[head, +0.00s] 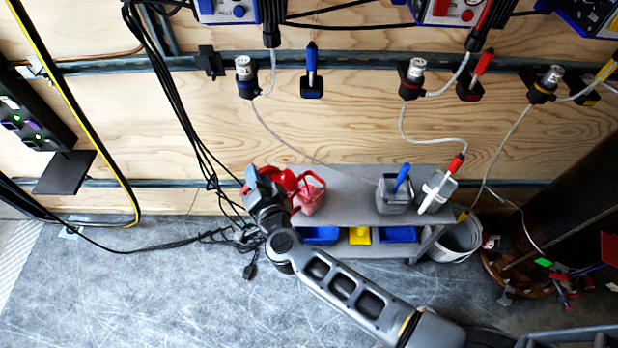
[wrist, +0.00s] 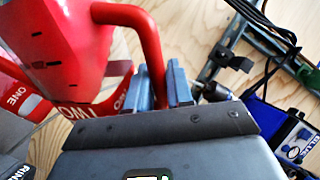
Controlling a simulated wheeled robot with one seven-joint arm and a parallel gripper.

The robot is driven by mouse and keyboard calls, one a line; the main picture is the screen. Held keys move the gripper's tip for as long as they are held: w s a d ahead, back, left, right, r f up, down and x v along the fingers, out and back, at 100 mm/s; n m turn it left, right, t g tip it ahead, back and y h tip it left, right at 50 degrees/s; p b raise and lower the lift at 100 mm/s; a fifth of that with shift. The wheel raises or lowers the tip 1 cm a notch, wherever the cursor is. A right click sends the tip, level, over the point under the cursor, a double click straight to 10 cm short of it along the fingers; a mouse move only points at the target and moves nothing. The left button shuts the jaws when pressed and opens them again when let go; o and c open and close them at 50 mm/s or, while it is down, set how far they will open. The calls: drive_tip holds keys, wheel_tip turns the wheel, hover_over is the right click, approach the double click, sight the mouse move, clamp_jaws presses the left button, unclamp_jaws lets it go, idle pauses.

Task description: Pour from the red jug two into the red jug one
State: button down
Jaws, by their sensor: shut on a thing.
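The red jug two (head: 285,179) is in my gripper (head: 271,183), held by its handle at the left end of the grey shelf. In the wrist view the fingers (wrist: 162,88) are shut around the red handle of jug two (wrist: 75,45). Its label is upside down, while the label of red jug one (wrist: 32,92) reads slantwise, so jug two is tipped far over. Red jug one (head: 311,198) stands on the shelf top just right of jug two, pinkish inside. Jug two overlaps jug one in view; its mouth and any stream cannot be made out.
The grey shelf (head: 345,183) also bears two grey containers with a blue tool (head: 402,177) and a red-and-white tool (head: 440,184). Blue and yellow bins sit below. A white bucket (head: 458,240) stands to the right. Black cables (head: 190,110) hang near my gripper.

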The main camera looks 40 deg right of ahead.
drive_tip(key=shift+d+r+m, duration=0.2)
drive_tip(key=shift+r+m, duration=0.05)
drive_tip(key=shift+m, duration=0.05)
idle(0.9)
drive_tip(key=shift+a+f, duration=0.1)
drive_tip(key=shift+f, duration=0.05)
drive_tip(key=a+n+p, duration=0.2)
drive_tip(key=n, duration=0.1)
drive_tip(key=shift+w+a+f+h, duration=0.1)
drive_tip(key=shift+w+f+h, duration=0.05)
drive_tip(key=shift+h, duration=0.15)
drive_tip(key=shift+a+f+n+t+h+b, duration=0.3)
drive_tip(key=shift+a+f+n+b, duration=1.4)
drive_tip(key=shift+f+b, duration=1.3)
drive_tip(key=shift+a+f+n+t+h+b, duration=0.2)
drive_tip(key=shift+a+f+n+t+b, duration=0.2)
drive_tip(key=shift+a+f+n+b, duration=2.25)
drive_tip(key=shift+m, duration=0.75)
drive_tip(key=d+r+p, duration=0.1)
drive_tip(key=p, duration=0.1)
drive_tip(key=d+r+p, duration=0.1)
drive_tip(key=r+p, duration=0.1)
drive_tip(key=p, duration=0.1)
drive_tip(key=shift+w+d+r, duration=0.1)
drive_tip(key=shift+w+r, duration=0.05)
drive_tip(key=shift+w, duration=0.2)
